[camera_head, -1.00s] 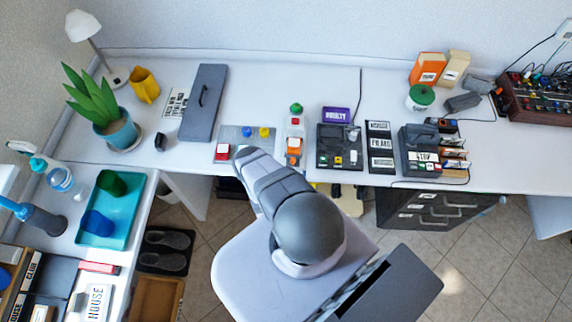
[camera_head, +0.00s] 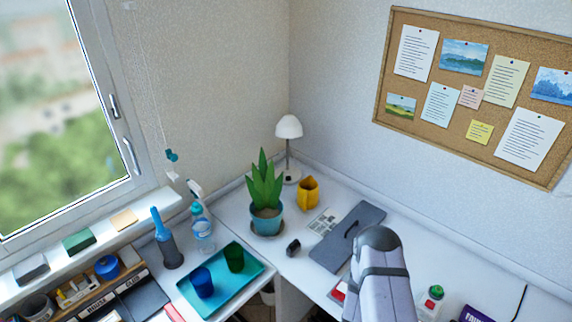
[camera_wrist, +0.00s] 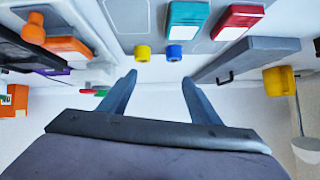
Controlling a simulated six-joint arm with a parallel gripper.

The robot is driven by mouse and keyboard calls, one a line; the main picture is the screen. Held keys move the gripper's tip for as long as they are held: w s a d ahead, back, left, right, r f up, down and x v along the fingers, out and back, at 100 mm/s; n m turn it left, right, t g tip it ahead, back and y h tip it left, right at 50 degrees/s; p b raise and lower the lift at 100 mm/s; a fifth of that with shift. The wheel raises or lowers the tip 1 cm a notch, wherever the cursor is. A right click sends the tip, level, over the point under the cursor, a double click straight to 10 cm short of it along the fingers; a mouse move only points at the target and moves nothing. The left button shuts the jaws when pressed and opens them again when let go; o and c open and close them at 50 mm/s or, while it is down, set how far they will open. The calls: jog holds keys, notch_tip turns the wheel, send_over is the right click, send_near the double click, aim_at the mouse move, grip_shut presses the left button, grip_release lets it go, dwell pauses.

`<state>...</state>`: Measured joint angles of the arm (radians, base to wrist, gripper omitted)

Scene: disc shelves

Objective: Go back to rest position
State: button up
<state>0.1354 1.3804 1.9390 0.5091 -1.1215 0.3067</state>
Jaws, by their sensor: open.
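My gripper (camera_wrist: 158,82) is open in the wrist view, its two grey fingers apart with nothing between them. Beyond the fingertips, a yellow knob (camera_wrist: 142,53) and a blue knob (camera_wrist: 174,53) sit at the edge of a grey panel (camera_wrist: 140,15). In the head view my arm rises from the lower edge at right of centre, over the desk. The fingers do not show there.
A grey case (camera_head: 347,237) lies on the desk by a yellow mug (camera_head: 308,192), a potted plant (camera_head: 266,190) and a lamp (camera_head: 289,130). A teal tray (camera_head: 225,283) with two cups stands at left. Red (camera_wrist: 238,20) and teal (camera_wrist: 187,18) blocks show in the wrist view.

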jog(key=a+r+n+g+y+b, duration=0.25)
jog(key=a+r+n+y, duration=0.3)
jog(key=a+r, duration=0.7)
jog(key=s+a+r+n+g+y+b, duration=0.1)
jog(key=s+a+r+n+g, duration=0.15)
jog(key=s, duration=0.45)
jog(key=s+a+r+n+g, duration=0.1)
jog(key=s+r, duration=0.3)
jog(key=s, duration=0.3)
jog(key=s+a+r+n+g+y+b, duration=0.1)
jog(key=s+r+g, duration=0.15)
jog(key=s, duration=0.55)
notch_tip(320, 180, down, 58)
jog(key=b, duration=5.8)
jog(key=shift+w+r, duration=0.25)
jog(key=shift+a+h, duration=0.1)
jog(key=shift+h, duration=0.15)
